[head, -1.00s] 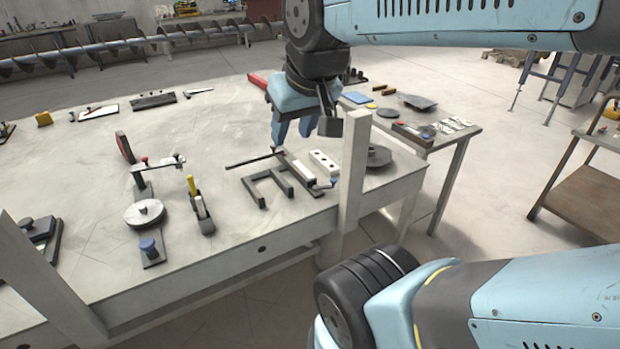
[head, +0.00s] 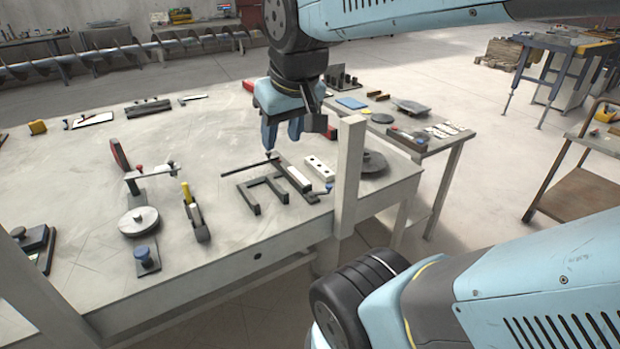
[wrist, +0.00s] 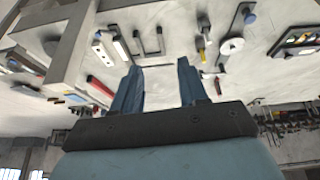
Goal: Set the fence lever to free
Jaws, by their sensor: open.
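A thin dark rod (head: 245,165) runs left from the rail's far end, with a small reddish knob there. I cannot tell for sure which of these is the fence lever. My gripper (head: 282,138) is open and empty, pointing down above the rail's far end. In the wrist view, the frame (wrist: 151,51) lies beyond my open fingertips (wrist: 159,66).
A white post (head: 347,175) stands right of the rail, near a white block (head: 319,168) and a dark disc (head: 372,163). Left are a yellow-handled clamp (head: 195,213) and a round-plate fixture (head: 139,221). The table's middle left is clear.

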